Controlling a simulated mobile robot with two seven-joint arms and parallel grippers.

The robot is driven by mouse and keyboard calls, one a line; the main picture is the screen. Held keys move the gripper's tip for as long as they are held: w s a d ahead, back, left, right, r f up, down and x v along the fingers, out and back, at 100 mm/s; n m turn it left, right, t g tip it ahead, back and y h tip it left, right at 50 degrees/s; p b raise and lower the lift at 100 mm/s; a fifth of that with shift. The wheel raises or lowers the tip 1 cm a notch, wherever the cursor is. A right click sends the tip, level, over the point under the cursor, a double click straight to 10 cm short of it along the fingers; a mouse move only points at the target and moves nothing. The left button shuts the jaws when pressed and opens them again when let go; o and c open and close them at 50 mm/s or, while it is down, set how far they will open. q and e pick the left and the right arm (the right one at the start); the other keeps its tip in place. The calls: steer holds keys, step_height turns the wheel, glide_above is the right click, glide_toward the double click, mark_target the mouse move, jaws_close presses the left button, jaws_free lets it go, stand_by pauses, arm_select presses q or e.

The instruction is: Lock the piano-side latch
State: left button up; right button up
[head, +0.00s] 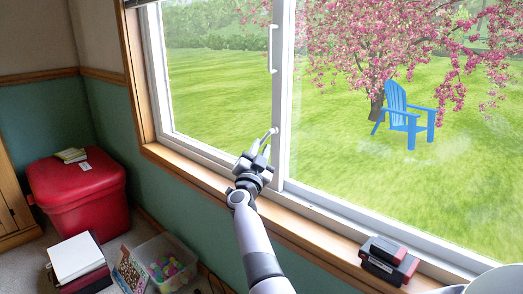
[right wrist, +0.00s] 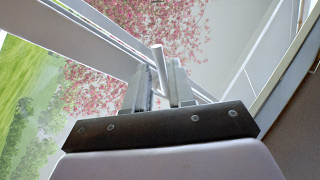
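A white latch lever (head: 265,138) sticks out from the white upright between the window panes, low down near the sill. My right gripper (head: 252,160) is just below and in front of the lever, with its fingers apart. In the right wrist view the white lever (right wrist: 160,64) shows between and beyond the two grey fingers of this gripper (right wrist: 161,88). I cannot tell whether either finger touches it. My left gripper is not in view. The piano cannot be identified in these views.
A white pull handle (head: 273,50) is higher on the same upright. A black and red box (head: 389,261) sits on the wooden sill at right. Below the window are a red bin (head: 78,196), a clear tub (head: 168,264) with colourful pieces, and stacked books (head: 78,258).

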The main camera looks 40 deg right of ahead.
steer(key=shift+w+d+r, duration=0.2)
steer(key=shift+w+d, duration=0.2)
steer(key=shift+d, duration=0.2)
steer(key=shift+d+r, duration=0.1)
jaws_close()
